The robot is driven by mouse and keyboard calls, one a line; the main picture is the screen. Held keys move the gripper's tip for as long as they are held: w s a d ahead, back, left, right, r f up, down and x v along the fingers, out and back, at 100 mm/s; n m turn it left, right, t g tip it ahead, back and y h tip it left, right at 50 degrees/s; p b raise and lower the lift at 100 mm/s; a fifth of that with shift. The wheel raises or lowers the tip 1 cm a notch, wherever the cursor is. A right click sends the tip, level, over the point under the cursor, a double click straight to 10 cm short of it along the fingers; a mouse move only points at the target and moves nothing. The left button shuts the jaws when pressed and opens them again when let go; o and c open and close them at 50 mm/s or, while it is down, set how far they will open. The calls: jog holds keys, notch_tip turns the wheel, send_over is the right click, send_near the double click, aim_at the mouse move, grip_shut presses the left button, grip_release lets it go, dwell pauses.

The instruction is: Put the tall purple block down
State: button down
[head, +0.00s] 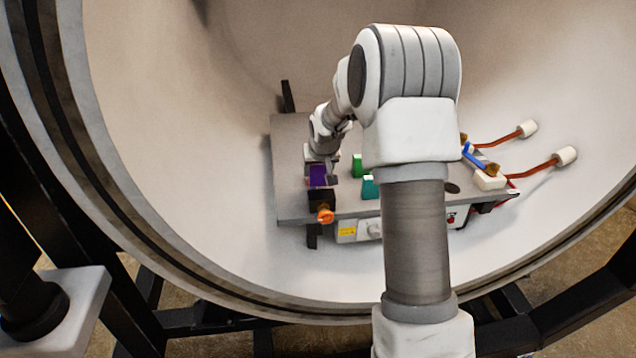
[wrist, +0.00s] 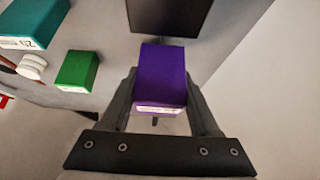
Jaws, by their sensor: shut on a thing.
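The tall purple block (head: 318,175) is at the left part of the grey table inside the furnace chamber, at my gripper (head: 322,168). In the wrist view the purple block (wrist: 163,78) stands between the two fingers of my gripper (wrist: 163,100), which is shut on it. A pale label shows on its lower end. Whether its underside touches the table cannot be told.
A green block (head: 358,165) and a teal block (head: 369,187) stand to the right. The table's left edge is close.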

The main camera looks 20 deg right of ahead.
aim_at(318, 182)
jog(key=shift+f, duration=1.9)
jog(key=shift+f+b, duration=0.2)
jog(key=shift+b, duration=0.2)
jog(key=shift+c, duration=0.6)
grip_release()
